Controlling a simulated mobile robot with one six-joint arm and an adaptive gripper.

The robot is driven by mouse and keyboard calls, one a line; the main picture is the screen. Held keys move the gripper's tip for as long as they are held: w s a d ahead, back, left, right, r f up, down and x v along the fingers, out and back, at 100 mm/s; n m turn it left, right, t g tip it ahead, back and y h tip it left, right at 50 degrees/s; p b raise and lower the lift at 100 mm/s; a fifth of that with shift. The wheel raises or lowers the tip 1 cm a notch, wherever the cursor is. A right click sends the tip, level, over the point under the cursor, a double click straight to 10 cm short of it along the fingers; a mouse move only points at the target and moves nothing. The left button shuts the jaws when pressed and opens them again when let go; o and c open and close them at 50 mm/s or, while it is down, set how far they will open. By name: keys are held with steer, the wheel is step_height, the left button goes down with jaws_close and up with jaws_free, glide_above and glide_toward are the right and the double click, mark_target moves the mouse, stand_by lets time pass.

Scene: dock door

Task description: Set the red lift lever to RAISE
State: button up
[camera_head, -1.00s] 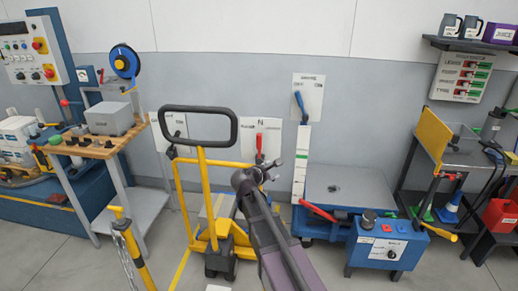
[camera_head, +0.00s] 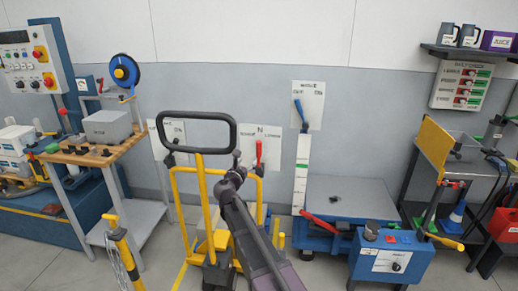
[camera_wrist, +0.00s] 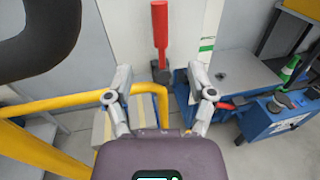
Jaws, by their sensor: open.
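A red lever (camera_head: 258,152) stands upright on a white wall plate (camera_head: 271,136) marked N at its top; the smaller lettering is too blurred to read. The lever also shows at the top centre of the wrist view (camera_wrist: 160,28), with its red grip above a dark pivot. My gripper (camera_head: 237,156) appears just left of the lever in the head view. In the wrist view my gripper (camera_wrist: 160,80) has its two fingers spread and empty, with the lever beyond and between them, apart from both.
A yellow-framed trolley with a black loop handle (camera_head: 160,116) stands close left of my arm; its yellow rail (camera_wrist: 60,103) runs below the left finger. A blue lift table (camera_head: 350,200) with a red handle (camera_head: 315,217) stands right.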

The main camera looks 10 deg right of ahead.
mark_target(258, 149)
steer(key=x, duration=1.3)
steer(key=shift+w+d, duration=0.2)
steer(key=shift+w, duration=0.05)
jaws_close()
